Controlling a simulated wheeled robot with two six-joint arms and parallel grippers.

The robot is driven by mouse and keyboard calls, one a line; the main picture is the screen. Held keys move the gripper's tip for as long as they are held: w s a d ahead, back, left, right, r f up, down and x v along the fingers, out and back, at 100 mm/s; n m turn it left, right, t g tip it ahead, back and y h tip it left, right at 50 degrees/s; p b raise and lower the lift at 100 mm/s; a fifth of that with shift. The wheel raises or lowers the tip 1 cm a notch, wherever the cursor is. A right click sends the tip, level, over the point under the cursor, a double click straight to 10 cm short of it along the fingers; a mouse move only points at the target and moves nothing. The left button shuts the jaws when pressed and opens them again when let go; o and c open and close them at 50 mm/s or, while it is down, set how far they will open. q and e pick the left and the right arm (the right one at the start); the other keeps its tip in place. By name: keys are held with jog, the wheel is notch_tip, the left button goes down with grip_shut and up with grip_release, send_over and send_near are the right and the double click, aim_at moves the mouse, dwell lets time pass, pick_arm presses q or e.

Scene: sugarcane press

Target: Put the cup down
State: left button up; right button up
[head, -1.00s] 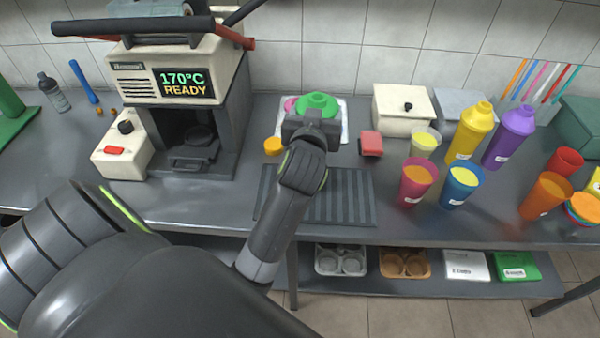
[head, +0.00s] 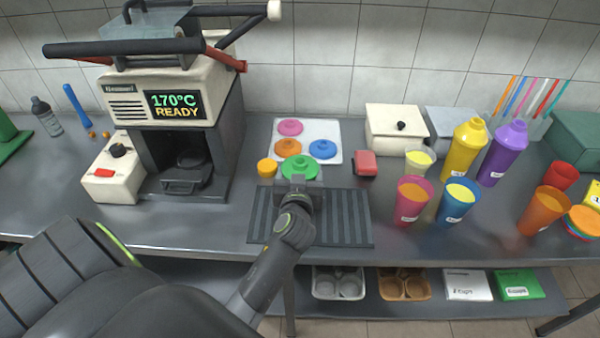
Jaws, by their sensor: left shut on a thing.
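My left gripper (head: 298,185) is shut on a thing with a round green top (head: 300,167). The top is shaped like a knobbed lid. The gripper hides what is below it, so I cannot tell how much of a cup body there is. In the picture it lies over the back edge of the ribbed grey mat (head: 345,215), just in front of the white tray (head: 333,132). I cannot tell whether it touches the counter. My right gripper is not in view.
The tray holds pink (head: 290,127), orange (head: 287,149) and blue (head: 322,149) lids. A yellow-orange piece (head: 266,168) and a red block (head: 365,163) flank the green top. Filled cups (head: 412,203) stand right of the mat. The press (head: 160,80) is at left. The mat's right part is clear.

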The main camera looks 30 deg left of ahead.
pick_arm(q)
jog(key=shift+f+b, duration=0.25)
jog(key=shift+b, duration=0.15)
jog(key=o, duration=1.6)
jog(key=shift+o, duration=0.4)
jog(key=shift+r, duration=0.15)
